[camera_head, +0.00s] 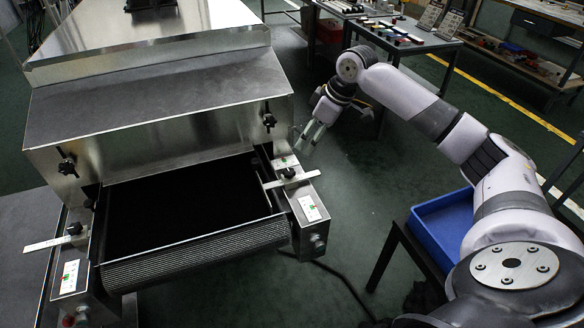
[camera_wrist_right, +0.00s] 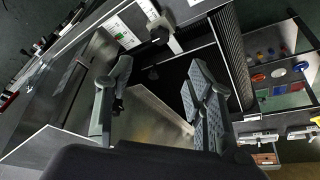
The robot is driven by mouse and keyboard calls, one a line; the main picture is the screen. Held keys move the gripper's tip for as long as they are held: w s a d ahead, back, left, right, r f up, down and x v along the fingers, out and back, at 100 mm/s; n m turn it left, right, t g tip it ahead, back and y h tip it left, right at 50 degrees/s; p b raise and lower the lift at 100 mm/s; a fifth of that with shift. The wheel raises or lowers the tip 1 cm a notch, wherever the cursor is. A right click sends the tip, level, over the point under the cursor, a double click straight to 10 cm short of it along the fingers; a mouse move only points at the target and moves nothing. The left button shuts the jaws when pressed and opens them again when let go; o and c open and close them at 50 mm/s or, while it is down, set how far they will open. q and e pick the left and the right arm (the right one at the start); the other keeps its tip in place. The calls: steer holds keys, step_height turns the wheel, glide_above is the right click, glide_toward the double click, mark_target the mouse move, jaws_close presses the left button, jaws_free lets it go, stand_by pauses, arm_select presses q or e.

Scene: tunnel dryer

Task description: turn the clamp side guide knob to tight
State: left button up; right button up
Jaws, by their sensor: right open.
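The tunnel dryer (camera_head: 150,100) is a steel machine with a black belt (camera_head: 180,210) at its open end. A black side guide knob (camera_head: 289,173) sits on a metal bar at the right rail; a black knob also shows at the top of the right wrist view (camera_wrist_right: 160,33). Another side guide knob (camera_head: 74,228) sits on the left rail. My right gripper (camera_head: 303,142) is open and empty, above and behind the right knob, apart from it. Its two spread fingers show in the wrist view (camera_wrist_right: 160,68). My left gripper is not in view.
Black hood knobs sit on the dryer's front, left (camera_head: 67,166) and right (camera_head: 269,120). Labels (camera_head: 309,208) with green marks lie on the rails. A blue tray (camera_head: 442,228) stands on a table at right. Worktables (camera_head: 405,42) stand behind. Floor between is open.

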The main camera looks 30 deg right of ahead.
mark_target(290, 172)
steer(key=p+x, duration=0.1)
steer(key=x, duration=1.3)
steer(key=shift+f, duration=0.1)
steer(key=shift+c, duration=0.6)
